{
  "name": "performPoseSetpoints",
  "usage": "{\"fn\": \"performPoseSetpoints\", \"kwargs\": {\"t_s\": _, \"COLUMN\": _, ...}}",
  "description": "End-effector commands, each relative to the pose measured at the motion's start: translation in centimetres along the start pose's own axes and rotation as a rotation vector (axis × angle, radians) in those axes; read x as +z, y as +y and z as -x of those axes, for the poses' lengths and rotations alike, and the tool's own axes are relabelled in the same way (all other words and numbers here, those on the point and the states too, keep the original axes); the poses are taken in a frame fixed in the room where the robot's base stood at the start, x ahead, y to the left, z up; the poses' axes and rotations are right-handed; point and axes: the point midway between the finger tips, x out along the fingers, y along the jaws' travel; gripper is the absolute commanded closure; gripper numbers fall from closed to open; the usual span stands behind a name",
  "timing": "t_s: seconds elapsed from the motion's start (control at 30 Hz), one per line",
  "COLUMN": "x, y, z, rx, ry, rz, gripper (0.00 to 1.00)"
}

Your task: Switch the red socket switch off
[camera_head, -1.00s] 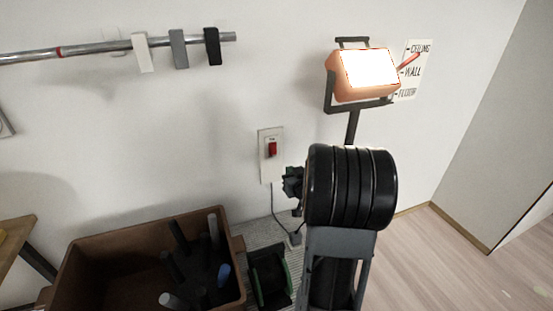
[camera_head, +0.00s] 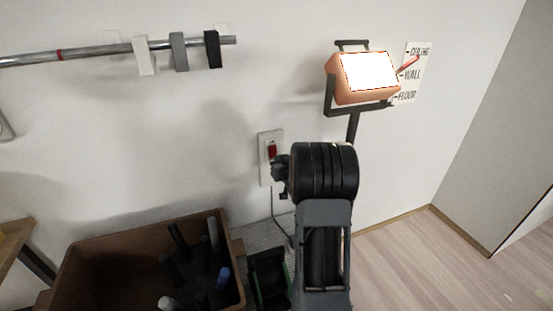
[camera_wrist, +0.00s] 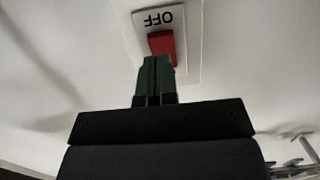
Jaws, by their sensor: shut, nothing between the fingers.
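The red switch (camera_head: 271,149) sits on a white wall plate (camera_head: 264,172), partly hidden by my arm in the head view. In the wrist view the red switch (camera_wrist: 162,46) is just beyond my fingertips, below an upside-down OFF label (camera_wrist: 158,18). My gripper (camera_wrist: 156,62) is shut and empty, its green fingers together and overlapping the switch's near edge in the picture. I cannot tell whether they touch it. In the head view my fingers are hidden behind the arm.
A lit orange work lamp (camera_head: 331,80) stands right of the switch, before a sign with CEILING, WALL and FLOOR. A brown bin (camera_head: 127,232) with rods stands below left. A cord hangs from the plate. A metal rail (camera_head: 75,54) with clips runs along the wall. Floor at right is clear.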

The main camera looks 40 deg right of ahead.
Motion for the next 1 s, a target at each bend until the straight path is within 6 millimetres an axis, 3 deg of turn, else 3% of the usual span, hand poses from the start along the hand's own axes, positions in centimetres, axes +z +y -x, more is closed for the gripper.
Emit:
{"fn": "performPoseSetpoints", "kwargs": {"t_s": 0.3, "x": 0.0, "y": 0.0, "z": -2.6, "rx": 0.0, "ry": 0.0, "rz": -0.001, "gripper": 1.0}}
{"fn": "performPoseSetpoints", "kwargs": {"t_s": 0.73, "x": 0.0, "y": 0.0, "z": -2.9, "rx": 0.001, "ry": 0.001, "rz": -0.001, "gripper": 1.0}}
{"fn": "performPoseSetpoints", "kwargs": {"t_s": 1.0, "x": 1.3, "y": 0.0, "z": -3.9, "rx": 0.0, "ry": 0.091, "rz": 0.001, "gripper": 1.0}}
